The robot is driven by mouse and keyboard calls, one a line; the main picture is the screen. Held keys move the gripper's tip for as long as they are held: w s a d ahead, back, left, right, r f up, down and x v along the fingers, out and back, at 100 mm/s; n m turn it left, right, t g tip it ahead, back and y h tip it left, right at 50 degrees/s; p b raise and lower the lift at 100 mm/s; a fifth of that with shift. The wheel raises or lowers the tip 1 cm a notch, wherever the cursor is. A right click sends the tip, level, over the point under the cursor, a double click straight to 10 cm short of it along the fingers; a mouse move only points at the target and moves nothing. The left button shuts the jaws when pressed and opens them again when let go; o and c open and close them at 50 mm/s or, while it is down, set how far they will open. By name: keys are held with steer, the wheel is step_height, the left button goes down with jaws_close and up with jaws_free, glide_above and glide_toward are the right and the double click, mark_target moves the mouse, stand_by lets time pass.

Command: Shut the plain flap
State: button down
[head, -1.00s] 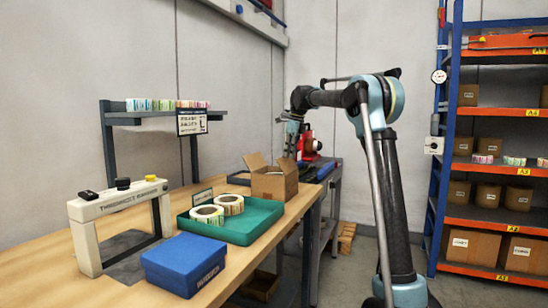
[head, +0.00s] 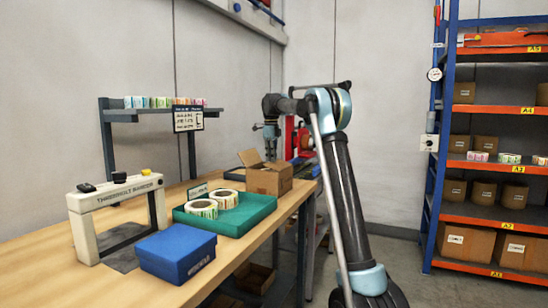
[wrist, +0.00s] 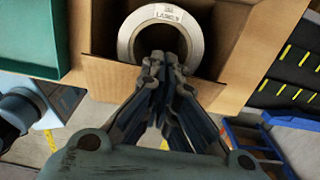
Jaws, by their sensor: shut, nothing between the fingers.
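The open cardboard box (head: 262,182) stands on the bench beyond the green tray, with one flap (head: 248,157) raised at its left. In the wrist view, brown flaps fold outward around the opening: a wide one at the right (wrist: 262,40) and one along the near side (wrist: 105,82). I see no print on them, but cannot tell which is the plain flap. A white label roll (wrist: 128,42) lies inside. My gripper (wrist: 165,62) is shut and empty, its tips over the opening in the wrist view. In the head view my wrist is above the box; the fingertips are not clear.
The green tray (head: 262,213) with two label rolls and a blue box (head: 176,262) stand nearer on the bench. A red machine (head: 296,140) is behind. A blue crate (wrist: 255,138) and a dark yellow-striped surface (wrist: 295,75) lie at right in the wrist view.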

steer(key=shift+w+a+f, duration=0.1)
steer(key=shift+a+f, duration=0.25)
steer(key=shift+f, duration=0.3)
steer(key=shift+r, duration=0.15)
stand_by(0.4)
